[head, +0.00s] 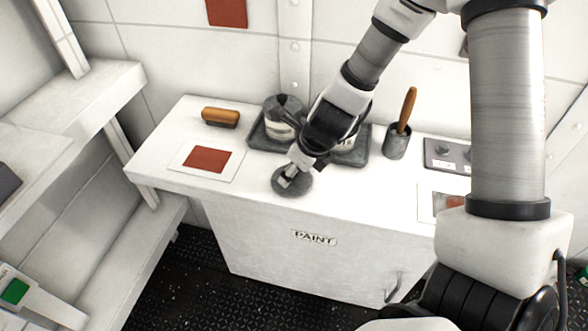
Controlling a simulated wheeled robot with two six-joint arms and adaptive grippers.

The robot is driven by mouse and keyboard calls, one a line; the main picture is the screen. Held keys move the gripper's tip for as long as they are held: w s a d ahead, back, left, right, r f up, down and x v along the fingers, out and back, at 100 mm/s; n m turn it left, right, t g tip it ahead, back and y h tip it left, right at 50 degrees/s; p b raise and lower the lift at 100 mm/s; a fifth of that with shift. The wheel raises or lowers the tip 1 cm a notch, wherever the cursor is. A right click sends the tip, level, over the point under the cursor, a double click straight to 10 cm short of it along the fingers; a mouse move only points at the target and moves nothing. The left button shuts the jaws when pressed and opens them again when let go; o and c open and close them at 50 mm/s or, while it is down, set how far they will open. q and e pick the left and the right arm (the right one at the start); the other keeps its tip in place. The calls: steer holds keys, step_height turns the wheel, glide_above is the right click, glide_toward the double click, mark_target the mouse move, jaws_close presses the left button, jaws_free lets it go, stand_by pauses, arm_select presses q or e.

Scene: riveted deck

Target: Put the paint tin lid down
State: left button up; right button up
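The paint tin lid (304,187) is a dark grey disc at the front of the white counter top (345,195), near its front edge. My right gripper (287,181) points down at the middle of the lid, and its fingertips look closed on it. I cannot tell whether the lid touches the counter or hangs just above it. A grey paint tin (283,122) stands in a dark tray (258,138) behind my gripper. Part of the tray is hidden by my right arm. My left gripper is not in view.
A wooden-backed brush (220,118) and a red sample card (207,160) lie left of the lid. A cup (396,143) with a wooden-handled tool (407,105) and a grey panel (447,155) are to the right. White shelves (85,95) stand at left.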

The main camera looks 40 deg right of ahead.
steer(key=shift+r, duration=0.1)
steer(key=shift+a+r+p, duration=0.1)
steer(key=shift+r+p, duration=0.3)
steer(key=shift+p, duration=0.05)
steer(key=p+v, duration=0.8)
steer(key=v, duration=0.3)
steer(key=shift+s+r+p, duration=0.2)
steer(key=shift+r+p, duration=0.05)
steer(key=shift+p, duration=0.1)
